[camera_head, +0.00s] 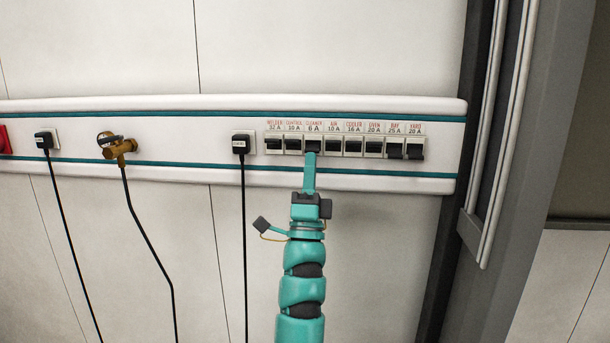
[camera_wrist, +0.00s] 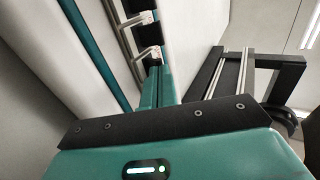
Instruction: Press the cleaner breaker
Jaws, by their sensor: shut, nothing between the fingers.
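The cleaner breaker (camera_head: 313,144) is the third from the left in a row on the white wall rail, under a label reading CLEANER 6 A. Its dark toggle shows just above my fingertips. My gripper (camera_head: 311,157) is shut and empty, with its narrow teal fingers pointing up at the lower part of this breaker. The tips overlap its lower edge in the head view; I cannot tell whether they touch it. In the wrist view, my gripper (camera_wrist: 157,78) reaches toward the rail, and the fingers hide the breaker there.
The control breaker (camera_head: 293,145) and the air breaker (camera_head: 333,146) sit close on either side. More breakers continue right to the yard breaker (camera_head: 415,152). A dark post (camera_head: 460,180) stands right.

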